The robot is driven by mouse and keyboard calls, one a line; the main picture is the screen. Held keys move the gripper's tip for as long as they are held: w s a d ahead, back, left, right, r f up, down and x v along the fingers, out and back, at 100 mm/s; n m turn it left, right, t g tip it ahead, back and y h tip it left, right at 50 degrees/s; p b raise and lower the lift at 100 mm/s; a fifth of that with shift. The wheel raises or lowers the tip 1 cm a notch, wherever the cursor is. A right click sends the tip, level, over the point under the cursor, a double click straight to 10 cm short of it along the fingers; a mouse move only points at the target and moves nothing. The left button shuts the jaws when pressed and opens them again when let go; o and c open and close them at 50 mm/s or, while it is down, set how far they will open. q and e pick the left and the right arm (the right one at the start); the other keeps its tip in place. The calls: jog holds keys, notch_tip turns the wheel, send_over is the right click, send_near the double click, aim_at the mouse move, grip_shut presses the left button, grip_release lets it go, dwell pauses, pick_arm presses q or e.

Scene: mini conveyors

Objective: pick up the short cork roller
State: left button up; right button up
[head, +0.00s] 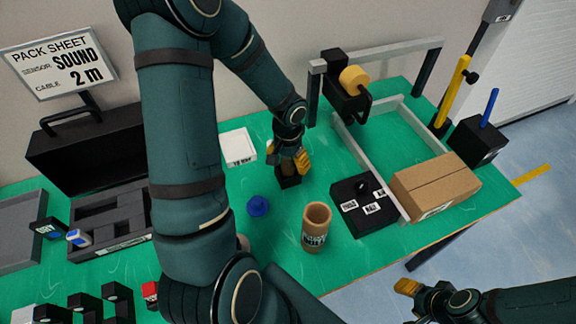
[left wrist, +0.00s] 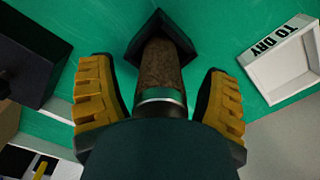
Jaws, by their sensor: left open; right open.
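The short cork roller (left wrist: 158,64), a speckled brown cylinder with a pale metal band at its near end, stands in a black square holder (left wrist: 152,27) in the left wrist view. The holder also shows on the green table in the head view (head: 288,182). My left gripper (left wrist: 160,85) is open, with one yellow-padded finger on each side of the roller and a gap on both sides. In the head view, the left gripper (head: 292,164) hides most of the roller. My right gripper (head: 408,288) is open and empty, off the table's front right edge.
A white "TO DRY" tray (head: 238,146) lies close to the left gripper. A blue knobbed piece (head: 258,205), a tan cup (head: 316,229) and a black block (head: 350,217) stand nearer. A conveyor frame (head: 345,128) and cardboard box (head: 436,183) are at right.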

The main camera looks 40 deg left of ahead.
pick_arm(q)
grip_shut()
jog(key=shift+r, duration=0.1)
